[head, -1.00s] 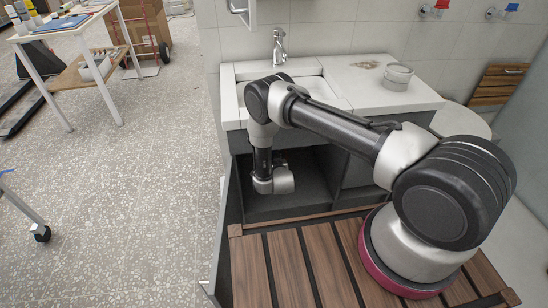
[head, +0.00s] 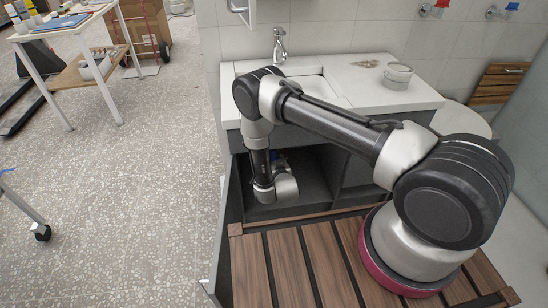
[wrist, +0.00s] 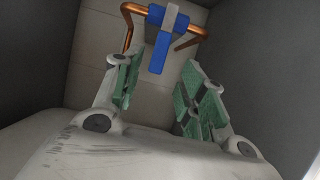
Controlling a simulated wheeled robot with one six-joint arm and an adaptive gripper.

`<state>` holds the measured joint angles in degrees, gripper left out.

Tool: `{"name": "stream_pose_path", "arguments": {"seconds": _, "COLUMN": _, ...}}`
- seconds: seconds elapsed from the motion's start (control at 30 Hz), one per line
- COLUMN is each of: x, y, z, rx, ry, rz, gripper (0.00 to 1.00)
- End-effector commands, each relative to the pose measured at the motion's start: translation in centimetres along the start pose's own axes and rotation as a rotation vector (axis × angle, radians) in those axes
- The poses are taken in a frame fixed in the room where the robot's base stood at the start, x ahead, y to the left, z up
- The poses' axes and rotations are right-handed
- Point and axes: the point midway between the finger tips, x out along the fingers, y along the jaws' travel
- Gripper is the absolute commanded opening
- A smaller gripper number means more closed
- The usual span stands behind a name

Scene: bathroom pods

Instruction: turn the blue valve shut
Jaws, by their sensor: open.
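The blue valve (wrist: 159,52) shows at the top of the wrist view, on bent copper pipes (wrist: 128,28) against a pale panel. Its blue lever points down the picture, towards my gripper. My gripper (wrist: 161,88) is open, with green finger pads on either side and nothing between them. The lever's end lies just beyond the fingertips, apart from both pads as far as I can tell. In the head view my arm reaches into the open cabinet (head: 312,178) under the sink.
Dark cabinet walls (wrist: 270,50) stand close on both sides. The white counter (head: 375,85) with basin and tap (head: 279,45) is above. Red (head: 441,4) and blue (head: 513,6) wall fittings are at the upper right. A slatted wooden surface (head: 290,268) lies in front; the left floor is mostly free.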

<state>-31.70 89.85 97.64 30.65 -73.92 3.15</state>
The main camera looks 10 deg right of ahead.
Motion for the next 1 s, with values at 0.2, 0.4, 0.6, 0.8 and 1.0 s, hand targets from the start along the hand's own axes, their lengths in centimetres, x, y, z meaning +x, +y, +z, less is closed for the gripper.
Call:
{"name": "stream_pose_path", "arguments": {"seconds": 0.2, "x": -4.2, "y": -0.1, "z": -0.1, "rx": -0.002, "ry": 0.000, "rz": -0.002, "gripper": 0.41}}
{"name": "stream_pose_path", "arguments": {"seconds": 0.4, "x": -5.7, "y": 0.0, "z": -0.1, "rx": 0.001, "ry": 0.002, "rz": 0.000, "gripper": 0.41}}
{"name": "stream_pose_path", "arguments": {"seconds": 0.6, "x": -5.8, "y": 0.0, "z": -0.1, "rx": 0.001, "ry": 0.002, "rz": 0.000, "gripper": 0.41}}
{"name": "stream_pose_path", "arguments": {"seconds": 0.8, "x": -5.8, "y": 0.0, "z": -0.1, "rx": 0.001, "ry": 0.002, "rz": 0.000, "gripper": 0.41}}
{"name": "stream_pose_path", "arguments": {"seconds": 1.0, "x": -5.8, "y": 0.2, "z": 1.5, "rx": -0.010, "ry": -0.068, "rz": 0.008, "gripper": 0.41}}
